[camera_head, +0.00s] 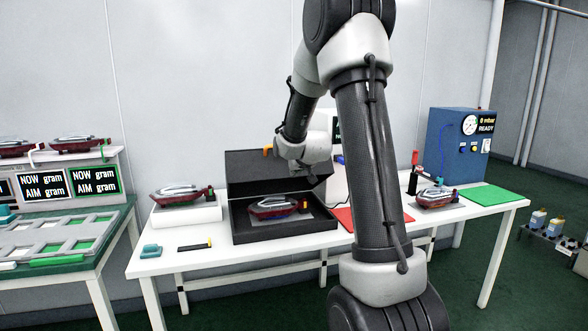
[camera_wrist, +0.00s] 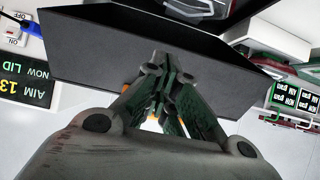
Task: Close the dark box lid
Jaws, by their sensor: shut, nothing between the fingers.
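The dark box (camera_head: 240,228) stands on the white table with a tail lamp (camera_head: 275,206) inside it. Its dark lid (camera_head: 250,172) is open, standing up at the back of the box. In the wrist view a dark panel, seemingly the lid (camera_wrist: 90,50), spans the upper middle. My gripper (camera_wrist: 166,75) is shut and empty, its fingertips in front of that panel; I cannot tell whether they touch it. In the head view my wrist is at the lid's upper right, and the fingertips are hidden.
A tail lamp (camera_head: 180,193) on a white block (camera_head: 186,214) stands left of the box. A red mat (camera_head: 345,217), another lamp (camera_head: 436,196), a green mat (camera_head: 490,197) and a blue gauge box (camera_head: 462,148) are to the right. The front left tabletop is mostly clear.

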